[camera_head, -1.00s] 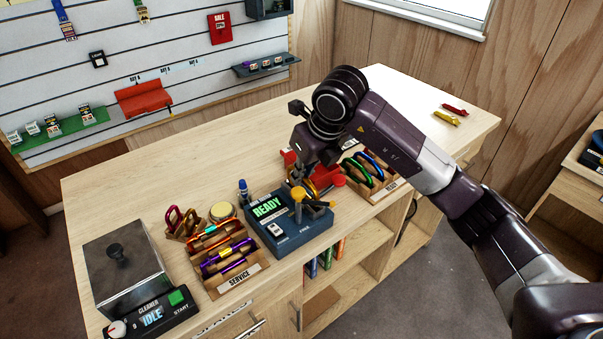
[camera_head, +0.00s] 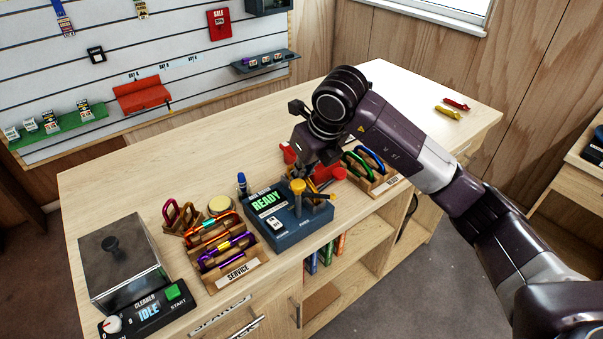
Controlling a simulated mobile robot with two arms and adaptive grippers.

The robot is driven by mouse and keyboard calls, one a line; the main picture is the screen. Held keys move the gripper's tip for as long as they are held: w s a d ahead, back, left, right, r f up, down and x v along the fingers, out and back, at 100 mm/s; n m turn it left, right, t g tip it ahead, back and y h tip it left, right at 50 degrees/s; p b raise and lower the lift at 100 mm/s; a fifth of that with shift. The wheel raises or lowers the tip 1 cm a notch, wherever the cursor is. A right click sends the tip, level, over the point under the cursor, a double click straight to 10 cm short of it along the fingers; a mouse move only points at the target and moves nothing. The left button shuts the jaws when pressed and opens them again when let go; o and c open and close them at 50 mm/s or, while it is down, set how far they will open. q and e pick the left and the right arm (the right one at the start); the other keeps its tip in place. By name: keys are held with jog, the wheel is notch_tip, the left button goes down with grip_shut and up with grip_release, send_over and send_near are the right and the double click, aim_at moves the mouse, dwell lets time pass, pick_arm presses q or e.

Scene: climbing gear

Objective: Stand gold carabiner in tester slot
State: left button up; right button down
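The tester (camera_head: 290,238) is a dark blue box on the workbench with a green READY screen. A yellow-headed post (camera_head: 298,188) and a dark, yellow-tipped lever stand at its right end. My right gripper (camera_head: 309,172) points down over the back right of the tester. Its fingers are small and partly hidden behind the post and my wrist. A bit of gold (camera_head: 312,184) shows just below the fingers, probably the gold carabiner. Whether it is gripped or stands in the slot cannot be told. The slot is hidden. My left gripper is out of view.
A wooden SERVICE rack (camera_head: 238,275) with orange and purple carabiners stands left of the tester. A rack with green and blue carabiners (camera_head: 362,165) and a red object (camera_head: 328,174) stand close on the right. A cleaner box (camera_head: 122,262) is at far left.

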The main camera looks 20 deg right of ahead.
jog(key=shift+f, duration=0.3)
jog(key=c, duration=2)
grip_release()
